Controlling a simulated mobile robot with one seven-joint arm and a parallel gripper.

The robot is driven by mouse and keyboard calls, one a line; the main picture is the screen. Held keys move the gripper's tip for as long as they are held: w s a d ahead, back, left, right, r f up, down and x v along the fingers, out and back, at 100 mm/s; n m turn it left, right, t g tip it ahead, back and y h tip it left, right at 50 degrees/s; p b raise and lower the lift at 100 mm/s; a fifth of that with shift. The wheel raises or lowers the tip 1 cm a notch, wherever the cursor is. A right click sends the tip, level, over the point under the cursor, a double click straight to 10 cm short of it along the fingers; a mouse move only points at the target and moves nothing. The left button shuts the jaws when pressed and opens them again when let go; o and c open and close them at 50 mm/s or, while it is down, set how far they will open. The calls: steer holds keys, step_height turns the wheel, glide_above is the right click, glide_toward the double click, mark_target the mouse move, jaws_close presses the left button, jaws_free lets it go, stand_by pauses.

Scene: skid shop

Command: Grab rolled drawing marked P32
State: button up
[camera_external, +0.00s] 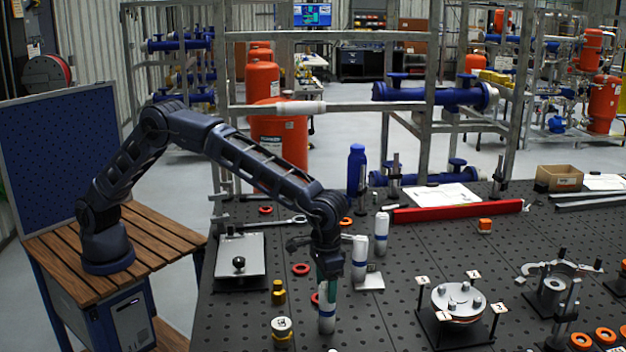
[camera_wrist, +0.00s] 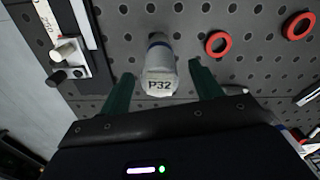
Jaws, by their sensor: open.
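The rolled drawing marked P32 (camera_wrist: 160,72) is a white roll with a dark blue band, its label facing the wrist camera. It lies between the two green fingers of my gripper (camera_wrist: 163,84), with a visible gap on each side. In the external view, a white roll with a blue band (camera_external: 327,321) stands upright on the black perforated table directly below my gripper (camera_external: 327,294), seemingly the same roll. My gripper points down, open, with fingers around the roll's upper part. I cannot tell whether either finger touches it in that view.
Two other white rolls (camera_external: 360,258) (camera_external: 381,234) stand behind, to the right. A yellow fitting (camera_external: 279,292) and a white-topped yellow piece (camera_external: 282,329) are close on the left. Red rings (camera_external: 301,269) lie nearby. A metal plate with a black knob (camera_external: 240,264) is at left.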

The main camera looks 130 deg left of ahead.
mark_target(327, 308)
step_height(327, 308, down, 4)
steer(key=shift+w+f, duration=0.15)
steer(key=shift+c, duration=0.4)
steer(key=c, duration=1)
